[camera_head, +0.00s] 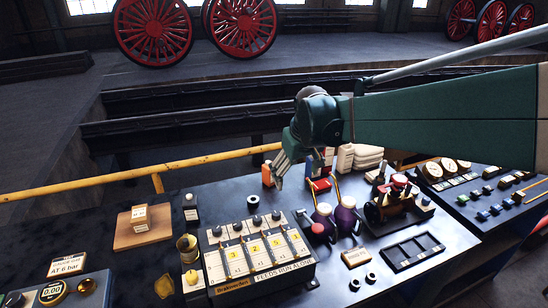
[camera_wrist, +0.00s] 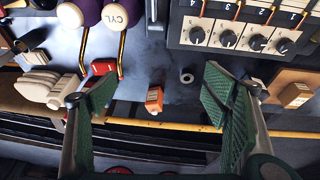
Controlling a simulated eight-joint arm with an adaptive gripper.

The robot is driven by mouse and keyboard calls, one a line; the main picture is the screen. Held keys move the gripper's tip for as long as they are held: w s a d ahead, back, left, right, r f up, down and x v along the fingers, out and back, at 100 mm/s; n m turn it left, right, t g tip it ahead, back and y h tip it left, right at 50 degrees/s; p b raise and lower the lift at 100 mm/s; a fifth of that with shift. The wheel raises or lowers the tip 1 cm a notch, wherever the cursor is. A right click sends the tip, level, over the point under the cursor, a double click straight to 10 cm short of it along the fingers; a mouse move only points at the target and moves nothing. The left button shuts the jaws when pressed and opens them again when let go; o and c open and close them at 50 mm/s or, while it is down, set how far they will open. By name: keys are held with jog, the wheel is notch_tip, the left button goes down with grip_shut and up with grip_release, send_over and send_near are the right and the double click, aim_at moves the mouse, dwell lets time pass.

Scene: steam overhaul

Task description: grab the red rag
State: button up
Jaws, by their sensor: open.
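I cannot make out a thing that is clearly a red rag. A small red patch (camera_head: 319,186) shows behind the purple-knobbed levers, and a red block (camera_wrist: 103,67) shows beside the levers in the wrist view; I cannot tell whether either is cloth. My gripper (camera_head: 281,170) hangs above the back edge of the bench, near an orange bottle (camera_head: 267,174). In the wrist view my gripper (camera_wrist: 158,94) is open, its green-padded fingers wide apart with nothing between them held. The orange bottle (camera_wrist: 153,101) shows below, between the fingers.
A folded pale stack (camera_head: 366,157) lies at the back right of the bench. Two purple-knobbed levers (camera_head: 345,215), a small engine model (camera_head: 398,200) and a numbered switch panel (camera_head: 258,255) stand in front. A yellow rail (camera_head: 90,183) runs behind the bench.

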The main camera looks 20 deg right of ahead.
jog(key=w+d+f+p, duration=0.1)
jog(key=w+d, duration=0.3)
jog(key=w+d+f+g+p, duration=0.1)
jog(key=w+d+f, duration=0.1)
jog(key=w, duration=0.3)
jog(key=w+d+f+g+p, duration=0.1)
jog(key=w+d+f, duration=0.1)
jog(key=w+d, duration=0.2)
jog(key=shift+w+d+f+p, duration=0.1)
jog(key=shift+w+d+p, duration=0.05)
jog(key=shift+d, duration=0.3)
jog(key=shift+w+d+f+p, duration=0.1)
jog(key=shift+w+d+p, duration=0.05)
jog(key=shift+d, duration=0.25)
jog(key=g+p, duration=0.2)
jog(key=p, duration=0.1)
send_near(322, 183)
jog(key=shift+s+a+f+n+y, duration=0.1)
jog(key=shift+s+a+n+y, duration=0.1)
jog(key=shift+n+y, duration=0.1)
jog(key=shift+w+d+f, duration=0.15)
jog(key=shift+d+f, duration=0.15)
jog(key=shift+f, duration=0.1)
jog(key=shift+f, duration=0.1)
jog(key=shift+f, duration=1.2)
jog(key=shift+f, duration=0.1)
